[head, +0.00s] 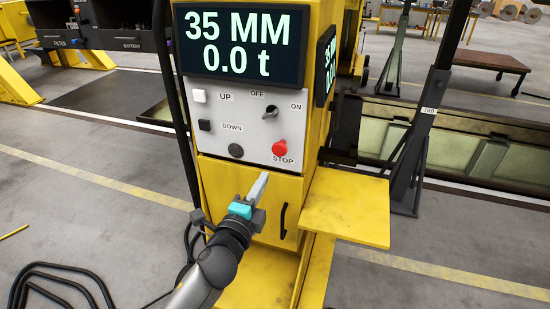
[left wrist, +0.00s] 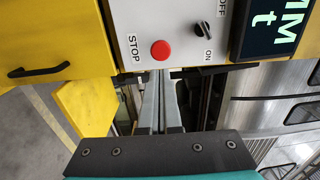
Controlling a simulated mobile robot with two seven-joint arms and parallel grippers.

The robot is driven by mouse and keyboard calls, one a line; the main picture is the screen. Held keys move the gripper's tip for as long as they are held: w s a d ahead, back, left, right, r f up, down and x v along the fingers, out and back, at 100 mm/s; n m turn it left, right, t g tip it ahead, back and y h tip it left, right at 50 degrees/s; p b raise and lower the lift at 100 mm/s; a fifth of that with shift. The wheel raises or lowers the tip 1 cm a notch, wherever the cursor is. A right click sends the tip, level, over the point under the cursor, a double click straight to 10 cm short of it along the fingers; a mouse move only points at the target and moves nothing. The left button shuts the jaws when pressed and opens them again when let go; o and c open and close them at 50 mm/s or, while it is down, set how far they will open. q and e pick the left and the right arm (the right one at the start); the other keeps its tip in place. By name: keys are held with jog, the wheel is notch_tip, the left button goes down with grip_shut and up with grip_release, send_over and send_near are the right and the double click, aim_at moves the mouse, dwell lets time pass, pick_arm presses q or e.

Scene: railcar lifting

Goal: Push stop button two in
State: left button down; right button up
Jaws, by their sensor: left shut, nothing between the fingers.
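A red round stop button (head: 279,148) sits at the lower right of a light grey control panel (head: 240,115) on a yellow lifting column, with STOP printed below it. The button also shows in the left wrist view (left wrist: 161,50), just above the fingertips there. No number two is readable by it. My left gripper (head: 262,178) is shut and empty. Its fingers point up toward the panel, below and left of the button in the head view. They also show in the left wrist view (left wrist: 160,75). I cannot tell the gap to the panel. My right gripper is in neither view.
The panel has a white UP button (head: 199,96), a black DOWN button (head: 205,126) and a rotary switch (head: 270,112). The display (head: 240,45) reads 35 MM, 0.0 t. A yellow shelf (head: 345,205) juts out at right. Black cables (head: 60,285) lie on the floor.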

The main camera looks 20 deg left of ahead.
aim_at(279, 152)
pick_arm(q)
jog(key=w, duration=0.9)
jog(key=shift+w+d, duration=0.15)
jog(key=shift+w, duration=0.1)
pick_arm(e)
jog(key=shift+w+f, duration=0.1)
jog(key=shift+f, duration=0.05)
